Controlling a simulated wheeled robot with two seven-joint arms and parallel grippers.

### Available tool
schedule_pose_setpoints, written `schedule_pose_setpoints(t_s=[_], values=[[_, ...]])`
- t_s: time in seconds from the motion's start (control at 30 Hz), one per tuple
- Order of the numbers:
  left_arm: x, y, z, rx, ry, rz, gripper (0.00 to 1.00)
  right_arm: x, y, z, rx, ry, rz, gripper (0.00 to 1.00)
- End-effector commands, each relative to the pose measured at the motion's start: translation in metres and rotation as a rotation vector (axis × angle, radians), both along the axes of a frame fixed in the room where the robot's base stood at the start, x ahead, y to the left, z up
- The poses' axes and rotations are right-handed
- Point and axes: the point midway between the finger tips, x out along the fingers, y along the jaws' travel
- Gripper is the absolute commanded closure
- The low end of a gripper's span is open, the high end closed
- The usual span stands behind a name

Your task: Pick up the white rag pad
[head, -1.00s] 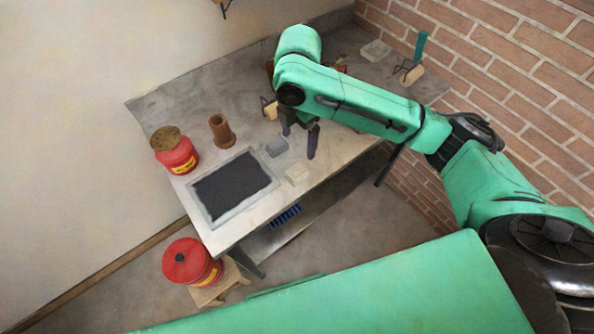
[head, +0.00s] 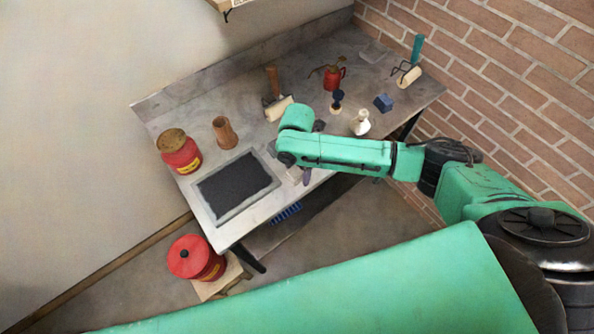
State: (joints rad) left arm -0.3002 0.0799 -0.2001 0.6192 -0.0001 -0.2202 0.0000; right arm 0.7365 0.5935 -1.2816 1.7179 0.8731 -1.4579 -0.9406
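The white rag pad (head: 294,173) lies near the front edge of the grey bench, to the right of the dark framed slab. Only a small pale part of it shows, because my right arm and gripper cover the rest. My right gripper (head: 302,177) points down at the pad from above. My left gripper is not in view.
The dark slab (head: 236,188), brown wooden cup (head: 224,133) and red can (head: 179,152) stand left on the bench (head: 190,115). A brick wall bounds the right.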

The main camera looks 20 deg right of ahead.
Motion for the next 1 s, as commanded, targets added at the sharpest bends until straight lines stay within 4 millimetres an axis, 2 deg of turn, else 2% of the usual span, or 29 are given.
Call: schedule_pose_setpoints(t_s=[0.03,0.17,0.2,0.47,0.63,0.77,1.0], values=[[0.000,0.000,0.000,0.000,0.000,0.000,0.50,0.000,0.000,0.000,0.000,0.000,0.000,0.42],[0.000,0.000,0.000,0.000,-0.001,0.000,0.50,0.000,0.000,0.000,0.000,0.000,-0.001,0.92],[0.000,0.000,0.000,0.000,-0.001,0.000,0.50,0.000,0.000,0.001,0.000,0.000,-0.001,0.97],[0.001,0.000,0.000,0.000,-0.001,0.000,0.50,0.001,0.000,0.003,0.000,-0.001,-0.001,0.97],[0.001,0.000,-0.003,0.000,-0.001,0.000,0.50,0.001,0.000,0.022,0.003,-0.003,0.000,0.97],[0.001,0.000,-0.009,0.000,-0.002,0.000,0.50,0.002,0.000,0.060,0.004,-0.008,0.001,0.97],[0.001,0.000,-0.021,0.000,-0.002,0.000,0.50,0.002,0.001,0.150,0.002,-0.008,0.002,0.97]])
